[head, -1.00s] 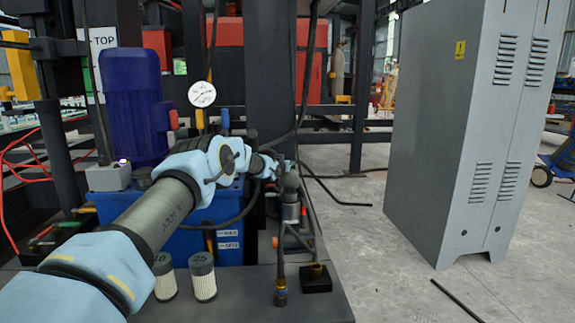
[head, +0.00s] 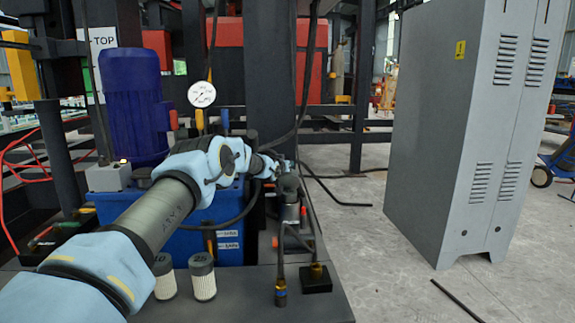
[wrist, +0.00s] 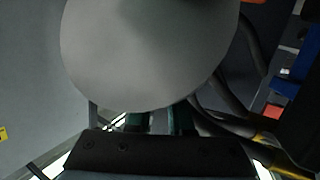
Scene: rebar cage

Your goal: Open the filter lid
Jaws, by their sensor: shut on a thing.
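The filter housing (head: 290,213) stands upright behind the front edge of the dark bench, with hoses below it. Its dark grey rounded lid (head: 289,185) sits at the top. My gripper (head: 284,168) reaches it from the left and is shut on the lid; the fingertips are small and partly hidden in the head view. In the wrist view the lid (wrist: 150,55) is a large smooth grey disc filling the upper middle. The fingers (wrist: 155,122) run up to its lower edge, and their tips are hidden by it. I cannot tell whether the lid is loose from the housing.
Two white filter cartridges (head: 203,277) with dark caps stand on the bench (head: 240,302) at the front left. A blue motor (head: 135,105), a pressure gauge (head: 202,94) and a blue tank are behind my arm.

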